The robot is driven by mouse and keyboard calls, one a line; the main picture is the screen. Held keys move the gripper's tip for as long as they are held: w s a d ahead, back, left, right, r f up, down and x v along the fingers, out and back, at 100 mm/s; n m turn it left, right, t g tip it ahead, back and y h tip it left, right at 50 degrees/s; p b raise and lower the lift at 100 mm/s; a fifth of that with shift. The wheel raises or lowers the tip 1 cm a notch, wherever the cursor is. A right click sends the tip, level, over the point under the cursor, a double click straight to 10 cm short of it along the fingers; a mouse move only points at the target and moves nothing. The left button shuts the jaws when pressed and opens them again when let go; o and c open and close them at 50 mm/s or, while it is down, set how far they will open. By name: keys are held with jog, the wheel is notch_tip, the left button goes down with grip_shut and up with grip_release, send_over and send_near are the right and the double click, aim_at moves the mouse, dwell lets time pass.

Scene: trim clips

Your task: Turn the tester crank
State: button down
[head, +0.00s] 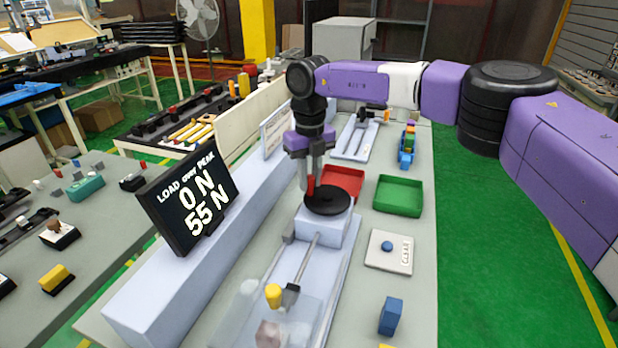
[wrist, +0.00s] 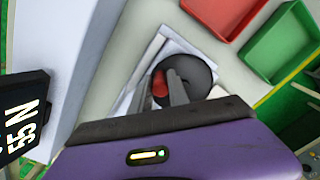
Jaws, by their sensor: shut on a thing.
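The tester crank is a black disc (head: 327,200) on top of a pale block, with an upright red handle (head: 311,186) near its left edge. My gripper (head: 309,188) points down over the disc's left side and is shut on the red handle. In the wrist view the red handle (wrist: 160,84) sits between my two grey fingers, and the black disc (wrist: 190,75) lies below them. The display (head: 190,200) reads load 0 N and peak 55 N; part of it shows in the wrist view.
A red tray (head: 345,180) and a green tray (head: 399,196) lie behind and right of the crank. A CLEAR pad with a blue button (head: 387,246) and a blue block (head: 391,316) are nearer. A rod with a yellow knob (head: 273,295) extends in front of the crank block.

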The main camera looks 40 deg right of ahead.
jog(key=shift+d+r, duration=0.1)
dwell(0.5)
jog(key=c, duration=1.3)
grip_release()
jog(key=shift+o, duration=0.2)
jog(key=shift+r+b, duration=0.45)
jog(key=shift+r, duration=3.45)
jog(key=shift+s+f, duration=0.1)
